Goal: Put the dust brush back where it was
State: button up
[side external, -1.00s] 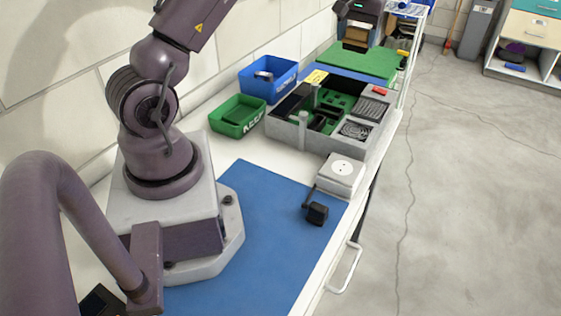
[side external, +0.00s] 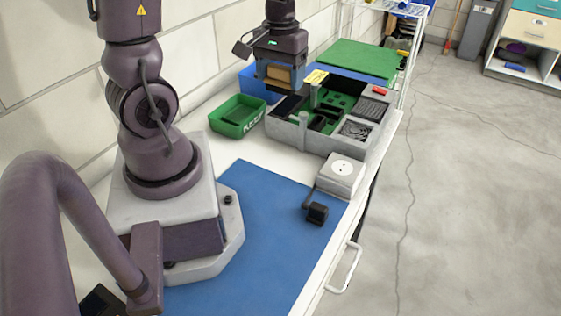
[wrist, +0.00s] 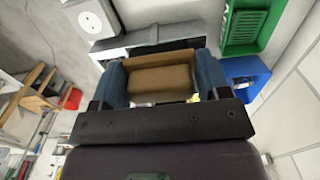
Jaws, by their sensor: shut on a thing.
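My gripper (side external: 279,80) is shut on a tan-brown block-like thing, which I take to be the dust brush (side external: 279,74). In the wrist view the brush (wrist: 160,78) sits between two blue fingers; its bristles cannot be made out. In the side view my gripper holds it above the back left of the grey organizer (side external: 312,141), in front of the blue bin. The organizer has green-lined compartments with dark items, and a dark compartment at its left end (side external: 290,106). How high the brush is above it is hard to tell.
A green bin (side external: 238,130) stands left of the organizer, with a blue bin (side external: 252,80) behind it. A white box with a round dial (side external: 341,173) and a small black device (side external: 317,213) are in front. The blue mat (side external: 255,235) is mostly clear. A green mat (side external: 355,60) lies behind.

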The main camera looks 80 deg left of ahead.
aim_at(280, 162)
notch_tip(280, 162, down, 20)
jog(key=shift+r, duration=0.1)
dwell(0.6)
jog(key=shift+f, duration=0.25)
jog(key=o, duration=0.9)
jog(key=w+d+r+m+t, duration=0.1)
jog(key=d+r+m, duration=0.15)
jog(key=r, duration=0.95)
jog(key=w+d+r+m+t, duration=0.1)
jog(key=d+r, duration=0.3)
jog(key=r, duration=0.7)
jog(key=s+d+r+m+t, duration=0.3)
jog(key=s+d+r+m, duration=0.2)
jog(key=d+r, duration=0.4)
jog(key=shift+s+r+t, duration=0.3)
jog(key=shift+s+r, duration=0.4)
jog(key=shift+r, duration=0.15)
